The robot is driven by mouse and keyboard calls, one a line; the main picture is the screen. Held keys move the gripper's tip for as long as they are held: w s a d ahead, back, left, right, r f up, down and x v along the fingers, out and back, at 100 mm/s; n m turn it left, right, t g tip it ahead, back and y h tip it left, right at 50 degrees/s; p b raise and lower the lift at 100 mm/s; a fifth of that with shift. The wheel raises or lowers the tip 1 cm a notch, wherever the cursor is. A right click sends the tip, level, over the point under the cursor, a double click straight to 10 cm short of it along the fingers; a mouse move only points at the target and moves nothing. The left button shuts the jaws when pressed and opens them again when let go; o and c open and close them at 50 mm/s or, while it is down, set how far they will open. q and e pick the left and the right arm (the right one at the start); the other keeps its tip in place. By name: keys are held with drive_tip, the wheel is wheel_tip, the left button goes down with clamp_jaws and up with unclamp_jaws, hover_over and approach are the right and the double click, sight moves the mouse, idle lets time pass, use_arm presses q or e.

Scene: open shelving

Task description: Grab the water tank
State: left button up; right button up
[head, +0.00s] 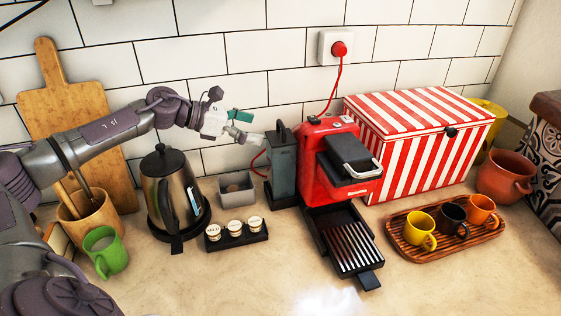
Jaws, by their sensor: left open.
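The water tank (282,165) is a dark grey, upright, box-like container with a black top handle. It stands at the left side of the red coffee machine (325,160), near the back wall. My left gripper (249,127) is open and empty. In the picture it is just left of the tank's top, at about the height of the handle, with a small gap between them. My left arm reaches in from the left, above the kettle. My right gripper is out of view.
A kettle (172,190), a small grey box (237,189) and a black tray of small jars (237,239) stand left of the tank. A red cord runs from the wall socket (339,47) behind the machine. A striped box (418,145) stands right. The front counter is clear.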

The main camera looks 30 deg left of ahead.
sight(269, 151)
use_arm(q)
drive_tip(key=f, duration=0.5)
drive_tip(key=shift+s+d+f+p, duration=0.15)
drive_tip(key=shift+s+f+p, duration=0.05)
drive_tip(key=shift+p, duration=0.1)
drive_tip(key=shift+w+d+f+p, duration=0.2)
drive_tip(key=shift+w+f+p, duration=0.2)
drive_tip(key=shift+w+f, duration=0.15)
drive_tip(key=shift+w+d+f, duration=0.1)
drive_tip(key=shift+w+d, duration=0.05)
drive_tip(key=shift+w, duration=0.05)
drive_tip(key=shift+w+d, duration=0.2)
drive_tip(key=shift+d, duration=0.1)
drive_tip(key=p+x, duration=0.2)
drive_tip(key=x, duration=0.2)
drive_tip(key=shift+w+d+f+p, duration=0.15)
drive_tip(key=shift+w+f+p, duration=0.05)
drive_tip(key=shift+w+p, duration=0.1)
drive_tip(key=shift+w+d+f, duration=0.15)
drive_tip(key=shift+c, duration=0.7)
drive_tip(key=c, duration=1.3)
drive_tip(key=shift+c, duration=1.2)
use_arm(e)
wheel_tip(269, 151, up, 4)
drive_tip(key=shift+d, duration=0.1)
